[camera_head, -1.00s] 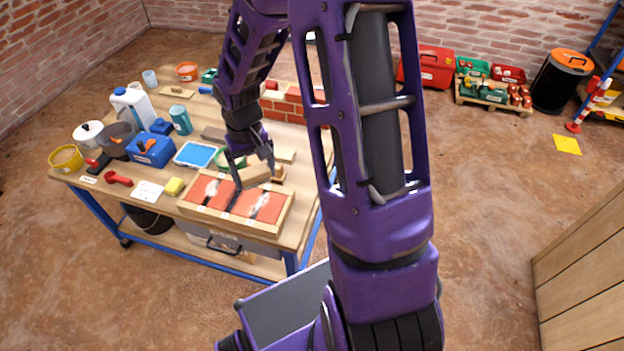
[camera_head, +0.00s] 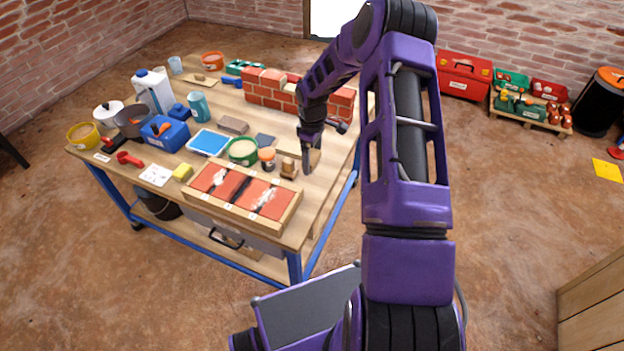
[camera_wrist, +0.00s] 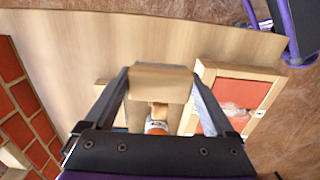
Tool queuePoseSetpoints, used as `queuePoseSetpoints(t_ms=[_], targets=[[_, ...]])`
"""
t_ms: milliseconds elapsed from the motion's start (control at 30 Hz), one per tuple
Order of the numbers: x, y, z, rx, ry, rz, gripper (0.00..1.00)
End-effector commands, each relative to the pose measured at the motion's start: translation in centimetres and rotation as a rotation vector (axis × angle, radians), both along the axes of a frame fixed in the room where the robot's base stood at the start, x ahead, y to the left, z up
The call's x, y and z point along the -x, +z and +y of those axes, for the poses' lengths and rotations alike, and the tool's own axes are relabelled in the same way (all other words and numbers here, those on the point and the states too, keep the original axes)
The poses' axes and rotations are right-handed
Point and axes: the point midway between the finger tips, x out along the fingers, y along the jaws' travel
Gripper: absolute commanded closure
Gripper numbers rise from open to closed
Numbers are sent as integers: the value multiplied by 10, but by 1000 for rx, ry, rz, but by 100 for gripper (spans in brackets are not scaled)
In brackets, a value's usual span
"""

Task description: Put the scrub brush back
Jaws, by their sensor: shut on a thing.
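My gripper (camera_head: 308,160) is shut on a pale wooden block, which I take to be the scrub brush (camera_wrist: 161,82). In the wrist view the block lies crosswise between both fingers. Its underside and any bristles are hidden. In the head view my gripper is low over the right end of the workbench, right of a small wooden block (camera_head: 288,168) and an orange-and-white jar (camera_head: 267,158). I cannot tell whether the brush touches the bench.
A low brick wall (camera_head: 265,86) stands behind my gripper. A green-rimmed tub (camera_head: 242,151) and a blue tray (camera_head: 209,142) are to the left. Bare benchtop (camera_wrist: 65,50) lies beyond the brush.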

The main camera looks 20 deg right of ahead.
Motion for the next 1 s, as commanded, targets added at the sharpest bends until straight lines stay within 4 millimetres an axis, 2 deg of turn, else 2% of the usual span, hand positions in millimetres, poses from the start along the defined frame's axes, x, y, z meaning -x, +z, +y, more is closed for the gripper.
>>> queuePoseSetpoints(t_ms=[33, 100, 333, 500, 933, 967, 1000], targets=[[0, -12, 1, -1, -1, 2, 63], [1, -23, 1, -1, -2, 2, 63], [0, -41, 0, -1, -3, 1, 63], [0, -66, 1, -1, -3, 1, 63], [0, -75, 1, 0, -3, 0, 63], [0, -74, 1, -1, -3, -1, 7], [0, -73, 1, 0, -3, 0, 0]])
